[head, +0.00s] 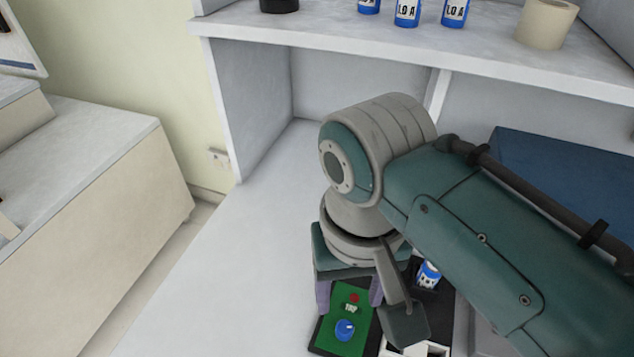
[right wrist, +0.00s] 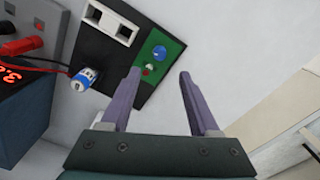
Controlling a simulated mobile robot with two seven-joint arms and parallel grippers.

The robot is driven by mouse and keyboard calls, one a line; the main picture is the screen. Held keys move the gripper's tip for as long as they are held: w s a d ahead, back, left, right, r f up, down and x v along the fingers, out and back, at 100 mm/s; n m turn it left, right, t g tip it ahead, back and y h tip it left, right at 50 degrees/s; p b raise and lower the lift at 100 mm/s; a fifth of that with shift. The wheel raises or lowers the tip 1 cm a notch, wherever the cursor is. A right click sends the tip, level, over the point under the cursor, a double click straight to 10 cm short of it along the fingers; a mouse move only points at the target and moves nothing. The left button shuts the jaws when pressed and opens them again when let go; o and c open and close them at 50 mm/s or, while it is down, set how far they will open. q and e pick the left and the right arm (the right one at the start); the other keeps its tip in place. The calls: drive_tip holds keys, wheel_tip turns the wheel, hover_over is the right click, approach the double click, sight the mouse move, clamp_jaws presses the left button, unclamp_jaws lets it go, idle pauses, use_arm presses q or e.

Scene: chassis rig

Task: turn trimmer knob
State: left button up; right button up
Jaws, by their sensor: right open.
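The blue trimmer knob (head: 345,329) sits on a small green board (head: 338,345), with a red part (head: 354,298) and a white label beside it. The right wrist view also shows the blue knob (right wrist: 159,52) and the green board (right wrist: 172,47). My right gripper (head: 350,291) points down at the board, its two purple fingers apart and empty. In the right wrist view the fingertips (right wrist: 160,74) lie to either side of the red part's end of the board, with the knob just beyond them. No contact with the knob shows. My left gripper is not in view.
The board is on a black base (right wrist: 115,59) with a white socketed block (right wrist: 111,22). A shelf (head: 330,38) holds blue cans. The white bench left of the board is clear.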

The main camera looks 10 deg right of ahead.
sight(345, 327)
wheel_tip(345, 327, down, 10)
drive_tip(key=b, duration=0.4)
drive_tip(key=shift+f, duration=0.1)
drive_tip(key=shift+d, duration=0.1)
clamp_jaws()
idle(0.4)
